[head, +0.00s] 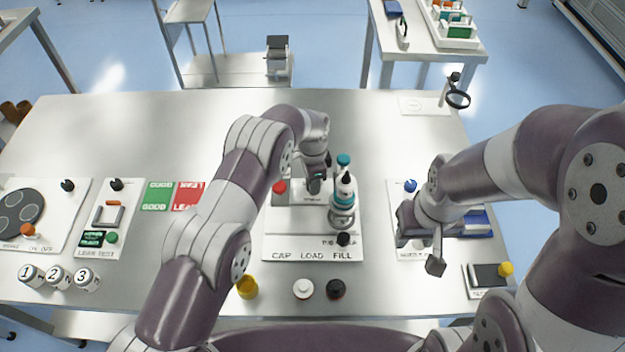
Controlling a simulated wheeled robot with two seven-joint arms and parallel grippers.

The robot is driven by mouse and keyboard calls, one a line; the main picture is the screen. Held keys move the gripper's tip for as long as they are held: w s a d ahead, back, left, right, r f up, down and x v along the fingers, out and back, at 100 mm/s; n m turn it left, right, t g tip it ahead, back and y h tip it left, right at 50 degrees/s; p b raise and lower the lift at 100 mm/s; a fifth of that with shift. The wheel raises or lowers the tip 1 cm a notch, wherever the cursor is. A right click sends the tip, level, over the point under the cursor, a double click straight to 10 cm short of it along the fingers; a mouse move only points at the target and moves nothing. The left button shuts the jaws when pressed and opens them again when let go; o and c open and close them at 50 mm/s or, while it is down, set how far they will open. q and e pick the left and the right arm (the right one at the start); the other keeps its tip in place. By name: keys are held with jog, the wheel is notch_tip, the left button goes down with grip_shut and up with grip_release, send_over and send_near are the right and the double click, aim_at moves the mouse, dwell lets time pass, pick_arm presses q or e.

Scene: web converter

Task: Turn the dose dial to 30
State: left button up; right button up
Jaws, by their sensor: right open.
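The filling station (275,244) is a white panel marked CAP, LOAD and FILL in the middle of the steel table. No dial reading of 30 is legible, and I cannot tell which knob is the dose dial. My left gripper (314,184) is over the back of the station, beside the bottle-like unit; its fingers are too small to judge. My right gripper (420,250) is open, low over the right panel (398,200), hiding part of it.
A yellow cap (247,287), a white cap (303,288) and a black cap (336,289) stand at the front edge. Numbered jars (58,277), a leak-test panel (105,215) and green and red pads (157,197) are left. A blue item (477,222) lies right.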

pick_arm(q)
jog(key=shift+f+m+b, duration=0.1)
jog(key=shift+m+b, duration=1.5)
jog(key=shift+m, duration=0.4)
jog(key=m+b, duration=0.1)
jog(key=m, duration=0.2)
jog(key=shift+m+b, duration=0.5)
jog(key=shift+m, duration=0.9)
jog(key=shift+r, duration=0.2)
jog(key=shift+w, duration=0.1)
jog(key=o, duration=1)
jog(key=shift+o, duration=0.2)
